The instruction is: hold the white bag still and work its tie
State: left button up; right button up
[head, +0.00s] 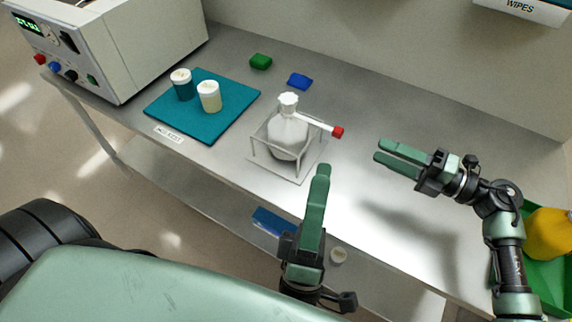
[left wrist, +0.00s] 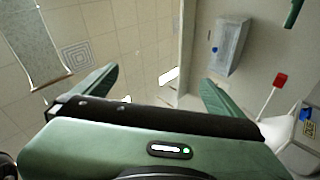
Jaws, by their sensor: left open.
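The white bag (head: 288,138) stands upright in a clear open-framed holder (head: 299,179) on the bench, its neck gathered at the top. Its tie (head: 318,125) sticks out to the right from the neck and ends in a red tip (head: 338,132). The red tip also shows at the right of the left wrist view (left wrist: 281,80). My left gripper (head: 322,172) is open and empty in front of the holder, apart from the bag. My right gripper (head: 379,150) is open and empty to the right of the red tip, touching nothing.
A teal mat (head: 232,118) with two small capped jars stands left of the bag. A green block (head: 261,61) and a blue block (head: 300,81) lie behind it. A boxy instrument (head: 130,50) is at far left, a green tray (head: 553,285) at right. The bench's right side is mostly clear.

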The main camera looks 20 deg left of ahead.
aim_at(288, 141)
pick_arm(q)
jog(key=w+a+r+n+y, duration=0.1)
jog(key=a+r+n+y, duration=0.2)
jog(key=a+r+y, duration=0.15)
jog(key=w+a+f+n+g, duration=0.3)
jog(key=w+f+n+g, duration=0.1)
jog(key=w+f+n, duration=0.2)
jog(key=w+a+f+n+g+h, duration=0.1)
jog(key=w+f+n, duration=0.1)
jog(key=f, duration=0.3)
jog(key=w+a+f+n+g+h, duration=0.1)
jog(key=w+f+n+g, duration=0.1)
jog(key=f+n, duration=0.3)
jog(key=w+a+f+n+g+h, duration=0.1)
jog(key=w+a+f+n+g, duration=0.1)
jog(key=f+n, duration=0.2)
jog(key=shift+w+a+f, duration=0.1)
jog(key=shift+w+f, duration=0.1)
jog(key=shift+f, duration=1.25)
jog(key=shift+w+f+g, duration=0.15)
jog(key=shift+g, duration=0.15)
jog(key=x, duration=0.7)
jog(key=shift+w+f, duration=0.1)
jog(key=shift+w, duration=0.15)
jog(key=shift+c, duration=0.3)
jog(key=c, duration=1.4)
